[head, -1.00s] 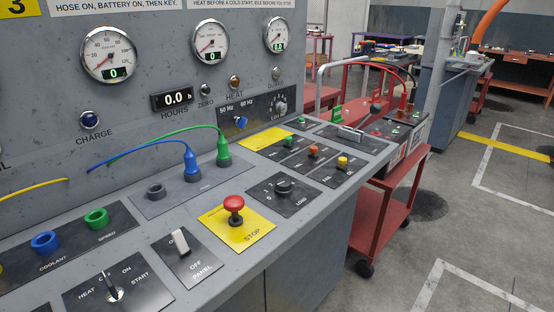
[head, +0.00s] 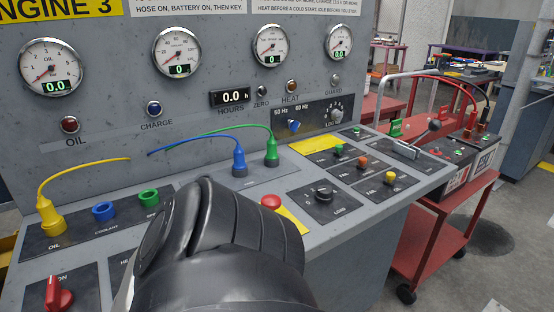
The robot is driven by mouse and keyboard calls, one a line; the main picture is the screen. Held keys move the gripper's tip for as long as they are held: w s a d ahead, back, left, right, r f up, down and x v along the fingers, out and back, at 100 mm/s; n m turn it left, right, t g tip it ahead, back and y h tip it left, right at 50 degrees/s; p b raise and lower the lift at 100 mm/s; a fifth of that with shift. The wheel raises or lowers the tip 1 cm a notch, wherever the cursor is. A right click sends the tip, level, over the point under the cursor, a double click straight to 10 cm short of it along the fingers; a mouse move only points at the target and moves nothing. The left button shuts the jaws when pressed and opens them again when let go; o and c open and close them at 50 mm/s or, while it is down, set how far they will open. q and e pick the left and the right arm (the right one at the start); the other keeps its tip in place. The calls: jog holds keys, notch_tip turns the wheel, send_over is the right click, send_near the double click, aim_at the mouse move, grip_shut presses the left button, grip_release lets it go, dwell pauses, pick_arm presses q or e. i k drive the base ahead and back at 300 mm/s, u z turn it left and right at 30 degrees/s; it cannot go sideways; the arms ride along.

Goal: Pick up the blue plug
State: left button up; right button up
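The blue plug (head: 239,161) stands upright in a dark panel at the back of the console, in the middle of the head view. Its blue cable arcs left from its top, and the free-looking end shows near the gauge wall. The green plug (head: 271,150) stands right beside it on the right. A black arm link of mine fills the bottom middle, in front of the blue plug in the picture and hiding part of the console. Neither gripper's fingers show.
The yellow plug (head: 50,213) stands at the oil position on the left. An empty blue ring socket (head: 104,211) and a green ring socket (head: 148,198) lie right of it. The red stop button (head: 271,201) is partly hidden. A red cart (head: 436,240) stands at the right.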

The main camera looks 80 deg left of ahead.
aim_at(239, 164)
jog(key=z, duration=0.05)
jog(key=i, duration=1.6)
jog(key=u, duration=4.5)
